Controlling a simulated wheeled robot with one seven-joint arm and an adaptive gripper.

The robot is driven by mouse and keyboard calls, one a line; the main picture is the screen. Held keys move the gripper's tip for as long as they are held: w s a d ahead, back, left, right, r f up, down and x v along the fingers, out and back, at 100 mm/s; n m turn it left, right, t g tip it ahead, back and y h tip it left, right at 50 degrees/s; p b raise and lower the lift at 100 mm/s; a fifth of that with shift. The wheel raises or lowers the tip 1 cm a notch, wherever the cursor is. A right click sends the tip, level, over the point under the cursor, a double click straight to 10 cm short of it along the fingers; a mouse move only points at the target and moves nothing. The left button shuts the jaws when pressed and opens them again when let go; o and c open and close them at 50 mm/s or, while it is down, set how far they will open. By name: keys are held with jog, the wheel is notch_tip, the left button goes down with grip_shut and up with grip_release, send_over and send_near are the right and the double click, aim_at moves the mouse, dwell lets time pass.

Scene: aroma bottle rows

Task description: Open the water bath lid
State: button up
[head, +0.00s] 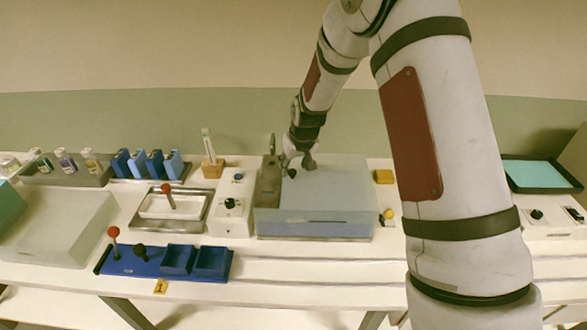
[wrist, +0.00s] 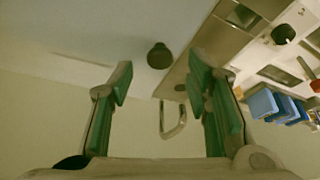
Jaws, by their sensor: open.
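The water bath (head: 315,226) is a blue-grey box in the middle of the bench. Its pale lid (head: 335,190) lies flat and closed on top, and it also shows in the wrist view (wrist: 130,30). A black knob (head: 292,173) stands near the lid's left side. In the wrist view the knob (wrist: 159,55) appears between the green-padded fingers, near fingertip height in the picture. My gripper (head: 298,162) is open and empty over the lid's back left part. In the wrist view my gripper (wrist: 160,78) touches nothing that I can make out.
A brown-grey panel with a metal loop (wrist: 173,120) adjoins the lid's left side. A white control box with a black dial (head: 230,204) stands left of the bath. Blue bottles (head: 138,162) and a blue tray (head: 130,263) are farther left. A yellow block (head: 384,176) sits right.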

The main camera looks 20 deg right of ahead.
jog(key=shift+x, duration=1.4)
grip_shut()
